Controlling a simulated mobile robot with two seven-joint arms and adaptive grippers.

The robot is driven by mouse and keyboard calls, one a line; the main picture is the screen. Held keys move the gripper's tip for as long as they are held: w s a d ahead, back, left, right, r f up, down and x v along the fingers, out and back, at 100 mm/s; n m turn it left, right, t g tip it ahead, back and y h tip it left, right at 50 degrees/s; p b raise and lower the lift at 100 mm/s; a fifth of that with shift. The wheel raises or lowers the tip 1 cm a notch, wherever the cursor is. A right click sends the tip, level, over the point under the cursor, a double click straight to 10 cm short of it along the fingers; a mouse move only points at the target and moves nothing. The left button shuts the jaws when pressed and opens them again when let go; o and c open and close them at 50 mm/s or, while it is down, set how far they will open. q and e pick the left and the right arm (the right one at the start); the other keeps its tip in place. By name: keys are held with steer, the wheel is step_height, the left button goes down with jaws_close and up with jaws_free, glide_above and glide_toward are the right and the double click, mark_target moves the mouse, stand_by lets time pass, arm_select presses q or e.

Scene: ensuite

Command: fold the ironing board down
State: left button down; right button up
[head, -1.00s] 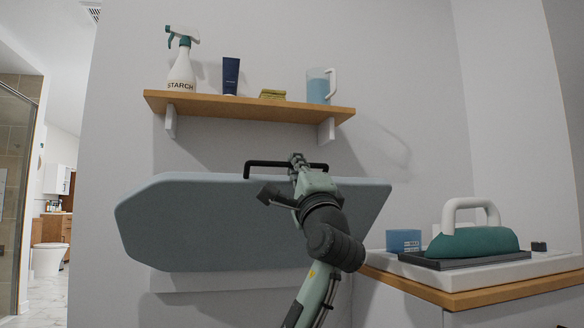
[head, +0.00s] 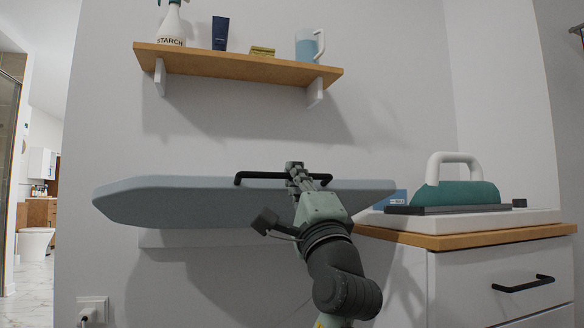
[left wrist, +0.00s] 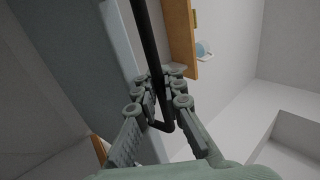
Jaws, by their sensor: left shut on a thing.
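The ironing board (head: 185,203) has a grey-blue cover and a pointed left end. It is seen nearly edge-on in the head view, tilted close to level, against the wall. A black bar handle (head: 255,176) runs along its edge; it also shows in the left wrist view (left wrist: 148,40). My left gripper (head: 297,175) is shut on this handle near its right part. In the left wrist view the fingers (left wrist: 160,92) sit on both sides of the bar. My right gripper is not in view.
A wooden shelf (head: 235,66) above holds a starch bottle (head: 172,25), a blue tube (head: 220,33), a yellow folded cloth (head: 262,51) and a jug (head: 306,46). At right, a teal iron (head: 455,190) stands on a drawer cabinet (head: 500,275) close to the board's right end.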

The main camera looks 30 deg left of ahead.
arm_select(q)
steer(key=shift+s+d+f, duration=0.1)
steer(key=shift+d+f, duration=0.05)
steer(key=shift+f, duration=0.1)
steer(key=c, duration=1.9)
jaws_free()
steer(key=o, duration=0.5)
steer(key=v, duration=0.6)
steer(key=f+v, duration=0.1)
steer(key=v, duration=0.2)
steer(key=shift+w+a+f, duration=0.15)
steer(key=shift+w+a, duration=0.1)
steer(key=shift+a, duration=0.1)
steer(key=s+d, duration=0.2)
steer(key=shift+d+t, duration=0.3)
steer(key=c, duration=0.5)
steer(key=shift+s+d+f, duration=0.1)
steer(key=shift+f, duration=0.15)
